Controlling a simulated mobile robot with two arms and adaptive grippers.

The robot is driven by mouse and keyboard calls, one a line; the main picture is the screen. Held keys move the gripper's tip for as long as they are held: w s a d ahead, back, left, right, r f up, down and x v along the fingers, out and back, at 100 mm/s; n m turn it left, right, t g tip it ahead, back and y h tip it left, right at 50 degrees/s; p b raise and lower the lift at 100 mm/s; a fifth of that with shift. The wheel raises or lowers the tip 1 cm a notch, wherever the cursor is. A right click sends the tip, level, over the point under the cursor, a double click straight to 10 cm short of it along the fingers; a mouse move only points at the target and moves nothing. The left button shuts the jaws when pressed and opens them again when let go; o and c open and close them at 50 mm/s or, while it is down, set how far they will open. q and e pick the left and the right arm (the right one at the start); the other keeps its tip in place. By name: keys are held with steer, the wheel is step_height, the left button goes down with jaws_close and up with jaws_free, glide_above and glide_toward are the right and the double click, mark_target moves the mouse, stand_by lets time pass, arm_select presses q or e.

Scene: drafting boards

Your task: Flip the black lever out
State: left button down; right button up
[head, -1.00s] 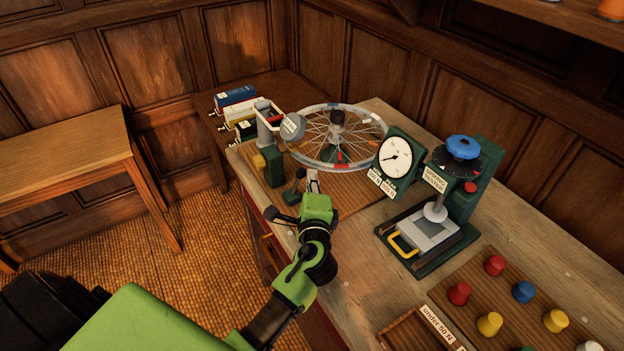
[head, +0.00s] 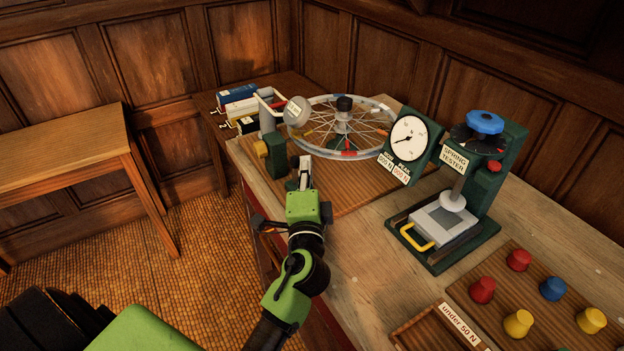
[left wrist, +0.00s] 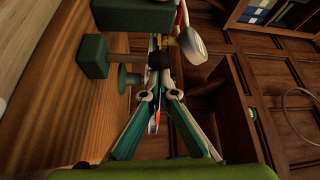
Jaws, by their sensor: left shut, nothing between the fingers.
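The wheel stand has a dark green post (head: 277,159) with a grey dial gauge (head: 297,111) above it. In the left wrist view, a black knob (left wrist: 160,59), apparently the end of the black lever, sits just ahead of the fingertips beside dark green parts. I cannot tell whether they touch. In the head view my gripper hides most of the lever area. My left gripper (head: 304,172) is shut and empty, close in front of the stand; its fingers (left wrist: 160,84) meet below the knob in the wrist view. My right gripper is not in view.
A spoked wheel (head: 326,150) lies flat behind the stand. A round dial (head: 408,138) and the spring tester (head: 507,160) stand to the right. Coloured knobs (head: 518,322) sit on a board at the front right. The bench between (head: 372,232) is mostly clear.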

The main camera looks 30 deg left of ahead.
mark_target(292, 166)
arm_select(q)
steer(key=shift+s+a+r, duration=0.1)
steer(key=shift+s+a, duration=0.25)
steer(key=shift+s, duration=0.15)
steer(key=shift+s+a, duration=0.25)
steer(key=shift+s, duration=0.2)
steer(key=shift+s+a, duration=0.25)
steer(key=shift+s, duration=0.2)
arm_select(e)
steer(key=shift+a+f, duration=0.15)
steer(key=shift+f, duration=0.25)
arm_select(q)
steer(key=shift+s+a, duration=0.1)
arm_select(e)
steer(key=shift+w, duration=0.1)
arm_select(q)
steer(key=shift+f, duration=0.3)
